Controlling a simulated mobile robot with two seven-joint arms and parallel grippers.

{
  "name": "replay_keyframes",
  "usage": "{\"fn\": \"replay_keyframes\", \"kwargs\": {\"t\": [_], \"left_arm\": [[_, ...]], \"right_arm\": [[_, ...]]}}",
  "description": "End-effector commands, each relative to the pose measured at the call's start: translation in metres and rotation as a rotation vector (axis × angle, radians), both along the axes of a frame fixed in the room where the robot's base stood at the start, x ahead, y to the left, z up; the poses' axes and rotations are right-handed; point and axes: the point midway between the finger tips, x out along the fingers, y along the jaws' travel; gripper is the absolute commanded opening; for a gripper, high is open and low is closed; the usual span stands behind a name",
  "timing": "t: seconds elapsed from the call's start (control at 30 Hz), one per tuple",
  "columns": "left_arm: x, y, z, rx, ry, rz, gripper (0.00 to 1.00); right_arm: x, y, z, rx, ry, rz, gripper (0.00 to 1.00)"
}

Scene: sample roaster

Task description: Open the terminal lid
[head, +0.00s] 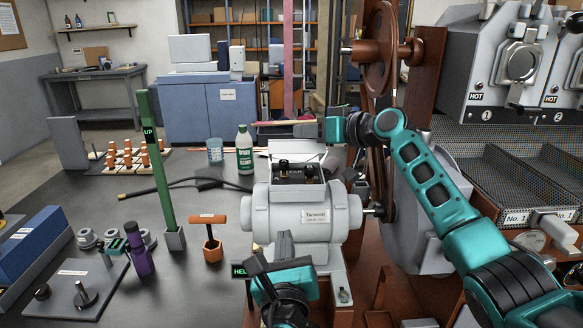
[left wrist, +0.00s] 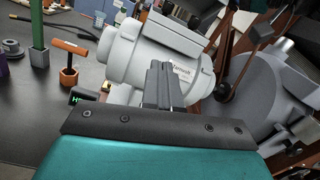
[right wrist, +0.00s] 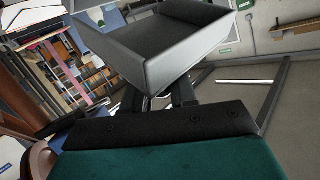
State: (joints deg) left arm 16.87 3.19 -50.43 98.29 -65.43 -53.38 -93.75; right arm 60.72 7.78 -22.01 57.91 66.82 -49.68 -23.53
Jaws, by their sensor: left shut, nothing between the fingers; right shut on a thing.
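On top is the terminal box, with dark terminals (head: 297,172) exposed inside. Its pale lid (head: 290,148) stands raised behind them. My right gripper (head: 310,130) is at the lid's upper edge, shut on it; in the right wrist view the lid (right wrist: 165,50) shows as a shallow grey tray at the fingers. My left gripper (head: 284,242) is shut and empty, low in front of the motor. Its fingers (left wrist: 160,85) overlap the motor body in the left wrist view.
A green post (head: 156,160), an orange-handled tool (head: 208,235) and a purple tool (head: 138,250) stand left of the motor. A white-green bottle (head: 244,150) and a cup (head: 215,150) stand behind. A large wheel (head: 380,45) and the roaster (head: 510,60) are at right.

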Motion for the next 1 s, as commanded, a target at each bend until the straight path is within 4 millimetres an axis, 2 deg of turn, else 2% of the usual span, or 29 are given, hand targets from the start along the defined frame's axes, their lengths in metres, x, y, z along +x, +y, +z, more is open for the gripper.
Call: {"fn": "replay_keyframes", "kwargs": {"t": [0.03, 0.13, 0.27, 0.37, 0.8, 1.0], "left_arm": [[0.001, -0.005, 0.014, 0.078, -0.046, 0.009, 0.0], [0.001, -0.012, 0.03, 0.188, -0.107, 0.029, 0.0], [0.003, -0.015, 0.04, 0.251, -0.142, 0.043, 0.0], [0.013, -0.015, 0.043, 0.26, -0.146, 0.046, 0.0], [0.097, -0.014, 0.059, 0.254, -0.143, 0.045, 0.0], [0.114, -0.015, 0.082, 0.25, -0.143, 0.044, 0.0]], "right_arm": [[0.001, -0.002, 0.003, 0.004, -0.008, -0.006, 0.0], [0.001, -0.002, 0.003, 0.003, -0.008, -0.006, 0.0], [0.001, -0.002, 0.003, 0.004, -0.007, -0.006, 0.0], [0.001, -0.002, 0.003, 0.004, -0.007, -0.006, 0.0], [0.001, -0.002, 0.003, 0.003, -0.006, -0.006, 0.0], [0.001, -0.002, 0.003, 0.003, -0.006, -0.006, 0.0]]}}
